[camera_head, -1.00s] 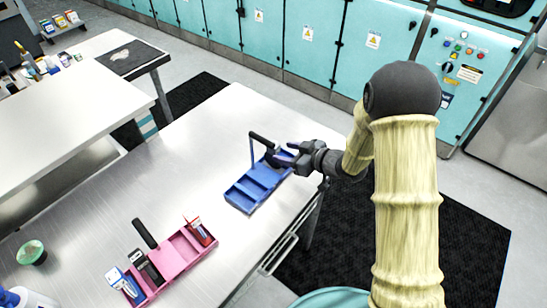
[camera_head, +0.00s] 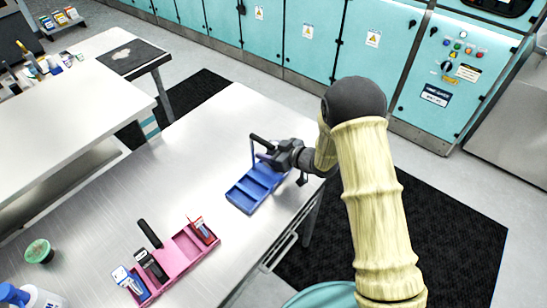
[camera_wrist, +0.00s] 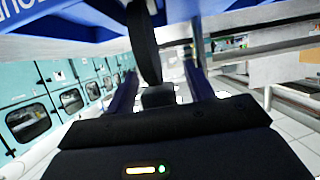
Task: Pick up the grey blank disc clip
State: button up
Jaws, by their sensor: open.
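My gripper (camera_head: 267,156) is at the blue tray (camera_head: 247,198), at its far right end beside the black bar handle (camera_head: 262,141). In the wrist view its two blue fingers (camera_wrist: 160,90) stand apart, with a dark bar (camera_wrist: 143,42) showing between them; I cannot tell if they touch it. I cannot clearly make out the grey blank disc clip. A dark clip with a pale label (camera_head: 150,265) stands in the pink tray (camera_head: 183,251), but I cannot tell if it is the named one. The blue tray's visible compartments look empty.
The pink tray also holds a red clip (camera_head: 202,230) and a blue-and-white clip (camera_head: 129,284). A black handle (camera_head: 149,233) rises beside it. A green-topped jar (camera_head: 39,251) stands at left. The steel table (camera_head: 190,150) is clear between the trays.

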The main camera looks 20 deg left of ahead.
dwell(0.5)
jog(key=c, duration=1.1)
